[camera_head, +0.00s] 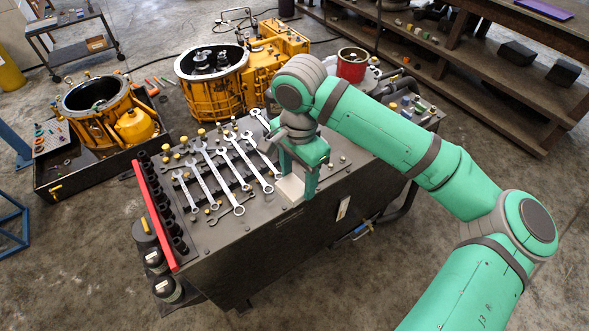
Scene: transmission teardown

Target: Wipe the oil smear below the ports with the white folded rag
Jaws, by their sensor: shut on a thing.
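My gripper (297,181) points down at the front right edge of the dark workbench top (328,178). Its green fingers are shut on a white item, seemingly the white folded rag (290,188), which shows as a small pale block between and below the fingers. I cannot tell whether the rag touches the bench top. The gripper and wrist hide the surface right behind the rag. I cannot make out the oil smear or clearly identify the ports in this view.
Several wrenches (222,175) lie just left of my gripper. A red rail (154,215) with dark sockets runs along the bench's left edge. Yellow housings (215,90) and a red can (351,65) stand behind. Wooden shelves (470,75) stand at the back right.

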